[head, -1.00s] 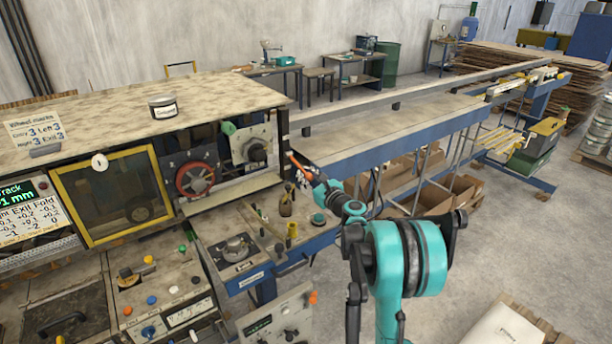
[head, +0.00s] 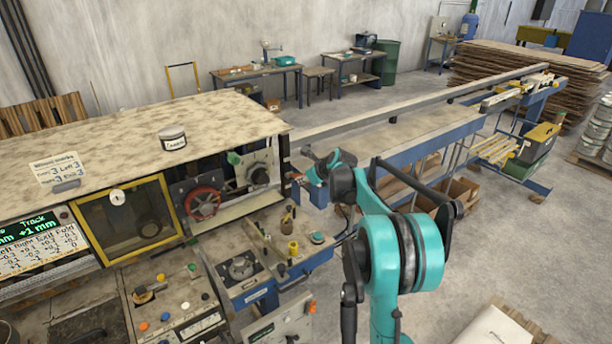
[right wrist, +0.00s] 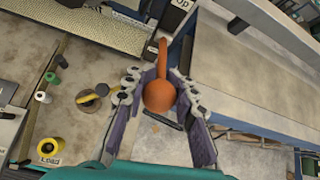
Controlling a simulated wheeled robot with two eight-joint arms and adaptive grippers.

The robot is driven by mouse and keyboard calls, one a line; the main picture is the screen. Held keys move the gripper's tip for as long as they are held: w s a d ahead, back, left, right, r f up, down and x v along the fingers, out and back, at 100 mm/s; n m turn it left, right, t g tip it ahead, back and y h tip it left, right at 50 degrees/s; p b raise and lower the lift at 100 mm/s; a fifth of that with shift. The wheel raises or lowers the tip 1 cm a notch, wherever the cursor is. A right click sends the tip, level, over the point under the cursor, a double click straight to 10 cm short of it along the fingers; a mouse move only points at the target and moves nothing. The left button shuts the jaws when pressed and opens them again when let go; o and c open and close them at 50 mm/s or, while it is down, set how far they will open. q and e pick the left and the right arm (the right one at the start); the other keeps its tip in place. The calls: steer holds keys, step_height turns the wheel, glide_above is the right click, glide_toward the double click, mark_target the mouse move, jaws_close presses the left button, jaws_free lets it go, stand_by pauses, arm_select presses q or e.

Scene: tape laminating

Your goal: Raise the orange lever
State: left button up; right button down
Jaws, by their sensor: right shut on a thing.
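The orange lever (right wrist: 160,96) shows in the right wrist view as a round orange knob on a short curved orange stem. The stem runs up the picture to the machine's edge. My right gripper (right wrist: 155,76) has its two purple-padded fingers on either side of the knob and stem and is shut on the lever. In the head view my teal right arm reaches to the right end of the laminating machine (head: 150,109), and its wrist hides the lever and the fingertips. My left gripper is in neither view.
Yellow, green and white small items (right wrist: 50,146) lie on the ledge left of the gripper. A long blue-framed conveyor (head: 420,150) runs off to the right.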

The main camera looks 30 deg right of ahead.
steer(key=shift+w+r+g+p, duration=0.25)
steer(key=shift+r+g+p, duration=0.15)
steer(key=shift+r+g, duration=0.1)
steer(key=shift+w+r+g+p, duration=0.25)
steer(key=shift+r+g+p, duration=0.15)
steer(key=shift+r, duration=0.1)
steer(key=shift+w+r+p, duration=0.3)
steer(key=shift+w+r, duration=0.05)
steer(key=c, duration=1.2)
jaws_free()
steer(key=shift+w, duration=0.1)
steer(key=v, duration=1.2)
steer(key=shift+a, duration=0.1)
